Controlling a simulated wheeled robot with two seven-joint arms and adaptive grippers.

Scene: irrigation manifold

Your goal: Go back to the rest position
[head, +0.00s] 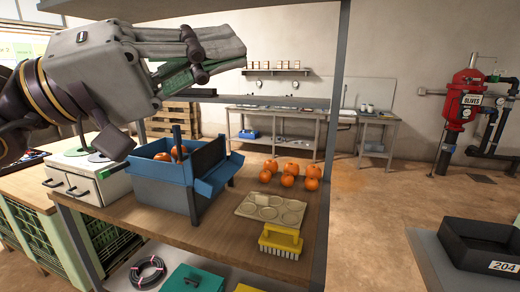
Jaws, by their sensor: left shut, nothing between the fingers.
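My left gripper (217,62) is raised at the upper left of the head view, above the blue box and clear of the shelf. Its fingers are together and hold nothing. The arm comes in from the left edge. My right gripper is not in the head view. The task names no other object.
Below are a blue box (160,192) with orange fruit inside, several loose orange fruits (291,169), a moulded tray (270,208) and a yellow brush (281,238). A grey shelf post (333,130) stands to the right. A black bin (480,245) sits at lower right.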

